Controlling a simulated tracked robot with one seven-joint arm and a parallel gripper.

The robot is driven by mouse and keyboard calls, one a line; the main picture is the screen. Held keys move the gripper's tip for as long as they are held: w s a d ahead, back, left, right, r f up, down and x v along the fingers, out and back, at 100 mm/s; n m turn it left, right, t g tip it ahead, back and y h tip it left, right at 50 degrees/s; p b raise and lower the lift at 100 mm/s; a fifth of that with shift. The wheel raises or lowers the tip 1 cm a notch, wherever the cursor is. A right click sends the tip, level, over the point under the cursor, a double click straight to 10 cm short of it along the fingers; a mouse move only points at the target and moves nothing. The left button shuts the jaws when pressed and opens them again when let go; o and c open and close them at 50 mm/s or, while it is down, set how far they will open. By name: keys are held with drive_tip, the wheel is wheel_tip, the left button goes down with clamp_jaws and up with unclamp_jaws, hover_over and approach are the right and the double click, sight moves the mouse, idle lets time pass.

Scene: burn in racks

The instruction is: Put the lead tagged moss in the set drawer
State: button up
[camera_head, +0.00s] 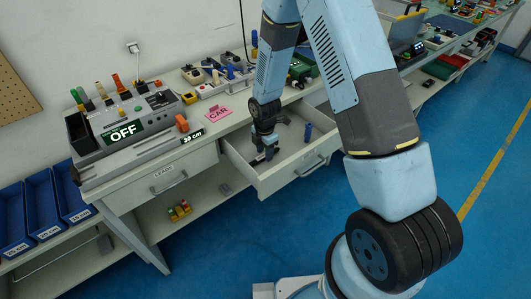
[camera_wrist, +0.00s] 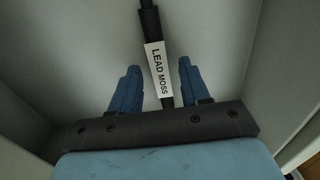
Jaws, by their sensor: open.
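The lead tagged "LEAD MOSS" (camera_wrist: 150,24) is a black lead with a white tag (camera_wrist: 159,75). In the wrist view it lies on the pale drawer floor and runs between my two blue fingers. My gripper (camera_wrist: 159,66) is open around it, with a gap on each side of the tag. In the head view my gripper (camera_head: 265,156) points down inside the open drawer (camera_head: 272,184). The label on this drawer's front is too small to read. My gripper and wrist hide most of the lead there.
A blue upright piece (camera_head: 308,132) stands in the open drawer near its right side. A shut drawer labelled "LEADS" (camera_head: 168,182) is to the left. On the bench are a pink "CAR" card (camera_head: 218,113) and a grey tester showing "OFF" (camera_head: 124,131). Blue bins (camera_head: 42,205) stand far left.

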drive_tip(key=s+d+r+m+t, duration=0.15)
drive_tip(key=d+r+m, duration=0.25)
drive_tip(key=r, duration=0.8)
drive_tip(key=s+d+r+m, duration=0.3)
drive_tip(key=d+r+m, duration=0.1)
drive_tip(key=r, duration=0.7)
drive_tip(key=s+d+r+m+t, duration=0.1)
drive_tip(key=s+d+r+m, duration=0.2)
drive_tip(key=r, duration=0.9)
drive_tip(key=s+d+r+m+t, duration=0.1)
drive_tip(key=s+d+r+m, duration=0.3)
drive_tip(key=s, duration=0.5)
drive_tip(key=s+d+r+m+t, duration=0.2)
drive_tip(key=s+d+r+m, duration=0.1)
drive_tip(key=s+r+m, duration=0.5)
drive_tip(key=shift+s+d+m, duration=0.35)
drive_tip(key=shift+d+m, duration=0.05)
drive_tip(key=shift+m, duration=0.5)
drive_tip(key=shift+c, duration=0.2)
